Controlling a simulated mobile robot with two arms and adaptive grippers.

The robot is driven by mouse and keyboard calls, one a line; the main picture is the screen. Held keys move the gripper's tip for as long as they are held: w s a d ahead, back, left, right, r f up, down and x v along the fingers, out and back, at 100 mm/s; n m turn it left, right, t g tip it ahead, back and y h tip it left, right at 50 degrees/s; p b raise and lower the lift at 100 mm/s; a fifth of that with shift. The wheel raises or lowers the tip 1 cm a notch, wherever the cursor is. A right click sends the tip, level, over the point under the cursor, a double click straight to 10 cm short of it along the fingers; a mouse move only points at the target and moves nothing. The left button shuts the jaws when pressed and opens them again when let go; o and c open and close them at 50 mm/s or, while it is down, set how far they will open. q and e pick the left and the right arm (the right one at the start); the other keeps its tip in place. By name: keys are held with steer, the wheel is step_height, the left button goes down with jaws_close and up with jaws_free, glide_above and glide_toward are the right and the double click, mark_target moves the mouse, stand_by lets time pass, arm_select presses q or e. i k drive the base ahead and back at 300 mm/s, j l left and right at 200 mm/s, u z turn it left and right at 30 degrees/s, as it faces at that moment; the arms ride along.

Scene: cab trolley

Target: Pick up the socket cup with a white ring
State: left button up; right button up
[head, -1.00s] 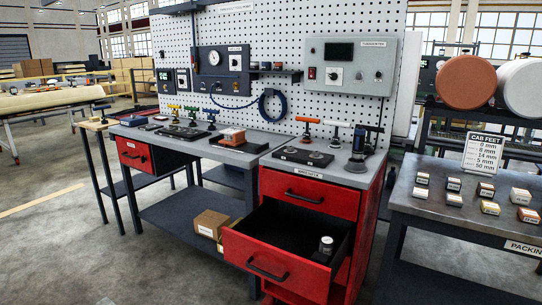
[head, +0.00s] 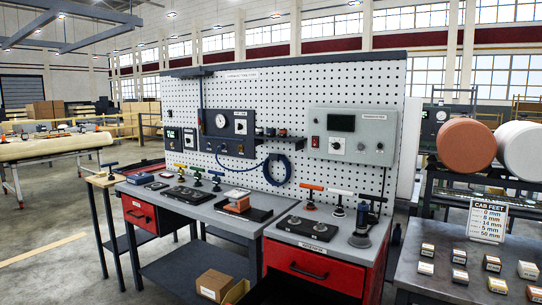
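No socket cup with a white ring can be made out for certain in the head view. Two small round grey pieces (head: 294,220) sit on a black tray (head: 306,231) on top of the red trolley (head: 312,269); their ring colours are too small to tell. Several small dark cups stand on a little wall shelf (head: 280,138), also too small to tell. The trolley's open drawer is almost wholly below the picture, so its contents are hidden. Neither of my grippers is in view.
A workbench (head: 210,209) joins the trolley on the left, with T-handled tools and an orange-and-white block (head: 238,204). T-handled tools (head: 339,208) and a dark grey device (head: 361,230) stand at the trolley's back right. A packing table (head: 425,290) with small boxes is at right. Floor shows at left.

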mark_target(259, 130)
steer(key=i+j, duration=0.1)
steer(key=i, duration=0.5)
steer(key=i+j, duration=0.1)
steer(key=i, duration=0.55)
steer(key=i+j, duration=0.15)
steer(key=i, duration=0.45)
